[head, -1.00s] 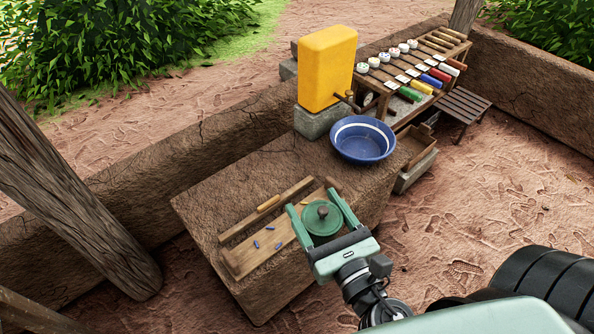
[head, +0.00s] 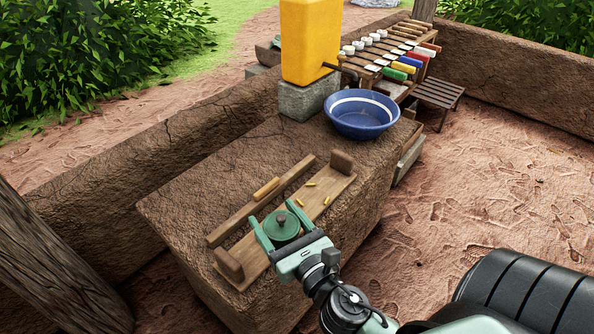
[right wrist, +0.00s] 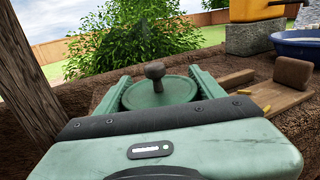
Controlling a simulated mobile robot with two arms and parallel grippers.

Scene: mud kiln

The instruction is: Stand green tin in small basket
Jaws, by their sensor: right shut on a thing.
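The green tin (head: 281,226), round with a lid and a dark knob, sits between the two fingers of my right gripper (head: 273,212), which is shut on it. The right wrist view also shows the tin's lid (right wrist: 158,92), roughly level, with the knob up. The tin is over the near left part of a wooden board with end blocks (head: 233,264); I cannot tell whether it touches. I make out no small basket in these views. My left gripper is not in view.
Small yellow pieces (head: 327,200) lie on the board. A wooden stick (head: 266,189) lies on a plank behind it. A blue basin (head: 361,114) and a yellow container (head: 311,42) on a block stand at the back. The ledge's left part (head: 190,205) is bare.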

